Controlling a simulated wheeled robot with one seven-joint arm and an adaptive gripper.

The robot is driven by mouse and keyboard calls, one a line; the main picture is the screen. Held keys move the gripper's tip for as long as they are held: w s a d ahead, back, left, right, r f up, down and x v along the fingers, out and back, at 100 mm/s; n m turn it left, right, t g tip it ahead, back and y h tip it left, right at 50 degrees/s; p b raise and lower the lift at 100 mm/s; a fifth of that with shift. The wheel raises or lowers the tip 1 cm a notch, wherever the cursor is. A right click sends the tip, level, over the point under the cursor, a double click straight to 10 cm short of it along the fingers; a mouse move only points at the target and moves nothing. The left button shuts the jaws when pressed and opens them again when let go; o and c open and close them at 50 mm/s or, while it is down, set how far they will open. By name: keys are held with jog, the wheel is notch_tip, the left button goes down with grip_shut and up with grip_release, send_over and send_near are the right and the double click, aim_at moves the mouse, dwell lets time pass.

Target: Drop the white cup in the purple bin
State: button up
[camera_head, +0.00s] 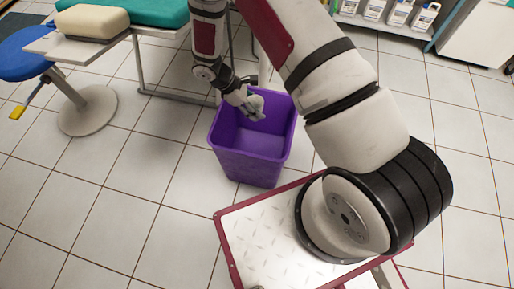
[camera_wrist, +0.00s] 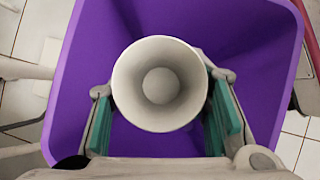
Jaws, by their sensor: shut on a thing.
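The purple bin (camera_head: 250,168) stands on the tiled floor in the middle of the head view, its open top facing up. In the wrist view the bin (camera_wrist: 245,30) fills most of the picture behind the cup. The white cup (camera_wrist: 160,52) is seen from its open mouth and looks empty. My gripper (camera_wrist: 162,125) is shut on the cup, with green finger pads on its left and right sides. In the head view my gripper (camera_head: 252,108) is over the bin's opening, near its far rim. The cup is small and hard to make out there.
A treatment bench with a green cushion (camera_head: 150,10) and a blue stool (camera_head: 22,55) stand at the upper left. A shelf with several white bottles (camera_head: 398,12) is at the upper right. Tiled floor around the bin's left side is clear.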

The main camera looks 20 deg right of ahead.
jog(key=shift+f+b, duration=0.55)
jog(key=shift+f, duration=0.7)
jog(key=o, duration=0.9)
jog(key=shift+o, duration=0.2)
jog(key=v, duration=1.2)
jog(key=shift+r, duration=0.15)
